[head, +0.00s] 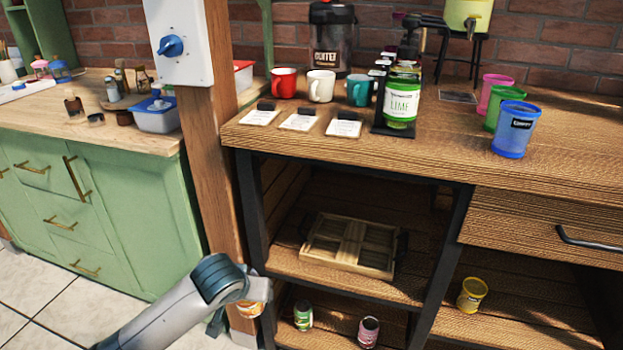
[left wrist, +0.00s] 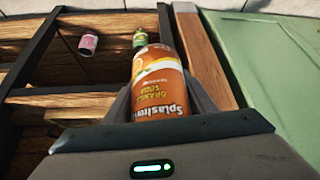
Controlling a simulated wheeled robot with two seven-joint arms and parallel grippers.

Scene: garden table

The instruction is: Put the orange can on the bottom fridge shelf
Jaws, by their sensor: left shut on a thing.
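My left gripper (head: 240,302) is shut on the orange can (left wrist: 158,88), labelled orange soda, in the left wrist view. In the head view the can (head: 250,309) shows only partly, behind the gripper, in front of the wooden post. To its right is an open shelf unit under the table. Its bottom shelf (head: 335,318) holds a green can (head: 303,316) and a pink can (head: 368,332), both upright. These cans also show in the left wrist view, green (left wrist: 140,38) and pink (left wrist: 88,43). No fridge is recognisable. My right gripper is not in view.
A wooden crate (head: 350,246) sits on the shelf above. A yellow cup (head: 472,295) stands on a shelf to the right. The wooden post (head: 215,150) and black frame leg (head: 252,212) edge the opening. The tabletop holds mugs, cards, a lime bottle (head: 402,92) and coloured cups.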

